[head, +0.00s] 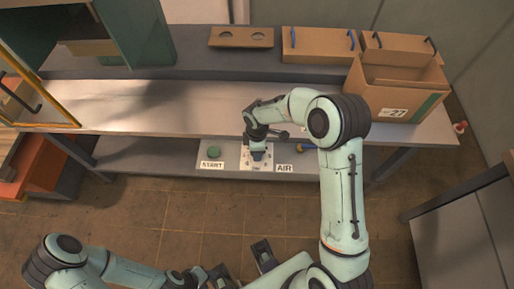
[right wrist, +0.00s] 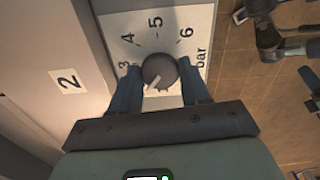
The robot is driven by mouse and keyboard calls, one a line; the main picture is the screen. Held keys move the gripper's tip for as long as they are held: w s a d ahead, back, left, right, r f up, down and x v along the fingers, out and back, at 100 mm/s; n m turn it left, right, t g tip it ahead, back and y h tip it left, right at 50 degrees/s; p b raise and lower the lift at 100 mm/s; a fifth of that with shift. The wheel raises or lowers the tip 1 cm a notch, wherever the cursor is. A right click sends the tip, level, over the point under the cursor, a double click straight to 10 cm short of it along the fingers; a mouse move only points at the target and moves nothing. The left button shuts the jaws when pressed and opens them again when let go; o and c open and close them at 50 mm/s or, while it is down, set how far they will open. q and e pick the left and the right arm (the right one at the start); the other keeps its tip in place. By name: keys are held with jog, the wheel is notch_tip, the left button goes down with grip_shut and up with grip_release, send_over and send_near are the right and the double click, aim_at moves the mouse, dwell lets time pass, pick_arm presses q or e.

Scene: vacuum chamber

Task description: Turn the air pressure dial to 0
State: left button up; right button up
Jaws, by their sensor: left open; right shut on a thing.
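The air pressure dial (right wrist: 159,71) is a dark round knob on a white scale plate (right wrist: 157,40) in the right wrist view. The numbers 3 to 6 and "bar" are readable; the lower marks are mostly hidden by my gripper. The dial's pale pointer line slants toward the lower left, below the 3. My right gripper (right wrist: 160,82) has a finger on each side of the dial and is shut on it. In the head view my right gripper (head: 258,147) covers the dial above the plate (head: 257,164). My left gripper (head: 240,266) is open and empty, low in the head view.
A green button (head: 214,152) with a START label (head: 210,165) is left of the plate. An AIR label (head: 284,168) is right of it. An open cardboard box (head: 400,92) stands on the grey bench (head: 150,108) above.

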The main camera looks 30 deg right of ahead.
jog(key=n+p, duration=0.1)
jog(key=n, duration=0.3)
jog(key=shift+r+n+p, duration=0.15)
jog(key=shift+n+p, duration=0.15)
jog(key=n+p, duration=0.2)
jog(key=n, duration=0.2)
jog(key=shift+w+n, duration=0.1)
jog(key=shift+n, duration=0.2)
jog(key=n+p, duration=0.2)
jog(key=n, duration=0.1)
jog(key=shift+r, duration=0.1)
pick_arm(q)
jog(key=w+r+p, duration=0.2)
jog(key=w+r, duration=0.3)
jog(key=r, duration=0.4)
jog(key=shift+w+r+t, duration=0.25)
jog(key=shift+r+t, duration=0.15)
pick_arm(e)
jog(key=shift+n, duration=2.4)
pick_arm(q)
jog(key=shift+p, duration=0.3)
pick_arm(e)
jog(key=o, duration=1)
jog(key=shift+f, duration=0.2)
jog(key=shift+o, duration=0.2)
